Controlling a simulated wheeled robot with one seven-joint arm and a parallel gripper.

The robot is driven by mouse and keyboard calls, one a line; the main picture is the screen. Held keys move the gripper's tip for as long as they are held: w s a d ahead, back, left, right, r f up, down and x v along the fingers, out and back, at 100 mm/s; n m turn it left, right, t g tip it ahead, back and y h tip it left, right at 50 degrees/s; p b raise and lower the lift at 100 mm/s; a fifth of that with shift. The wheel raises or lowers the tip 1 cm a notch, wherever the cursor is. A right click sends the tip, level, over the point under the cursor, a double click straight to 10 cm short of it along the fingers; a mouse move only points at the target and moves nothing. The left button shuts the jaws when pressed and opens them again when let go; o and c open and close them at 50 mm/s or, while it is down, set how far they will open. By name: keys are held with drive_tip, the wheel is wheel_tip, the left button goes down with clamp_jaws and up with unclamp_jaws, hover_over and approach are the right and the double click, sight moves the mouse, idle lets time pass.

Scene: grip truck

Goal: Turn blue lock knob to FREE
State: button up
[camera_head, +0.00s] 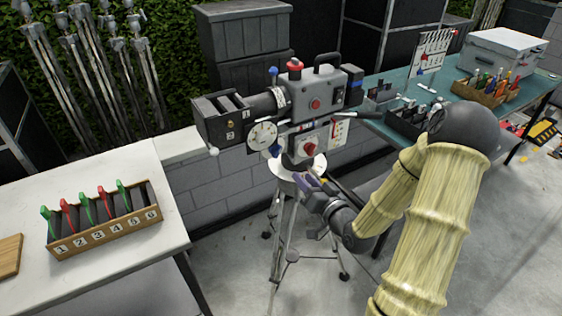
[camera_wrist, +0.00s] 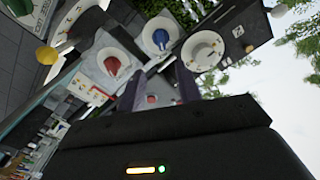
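The blue lock knob (camera_wrist: 160,38) sits on a white round plate in the wrist view, near the top centre. A small blue part (camera_head: 275,150) on the camera rig's lower left in the head view may be the same knob. The knob lies beyond the fingertips, not touched. In the head view my gripper (camera_head: 309,182) is just below the rig, beside the tripod top.
A red knob (camera_wrist: 112,65) sits left of the blue one; a white dial (camera_wrist: 203,50) is to its right. The film camera (camera_head: 315,95) stands on a tripod (camera_head: 287,225). A white table (camera_head: 110,260) is at left, a teal bench (camera_head: 400,80) at right.

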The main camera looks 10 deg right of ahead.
sight(279, 152)
drive_tip(key=b+x, duration=0.1)
drive_tip(key=x, duration=1.2)
drive_tip(key=shift+w+a, duration=0.1)
drive_tip(key=shift+a, duration=0.05)
clamp_jaws()
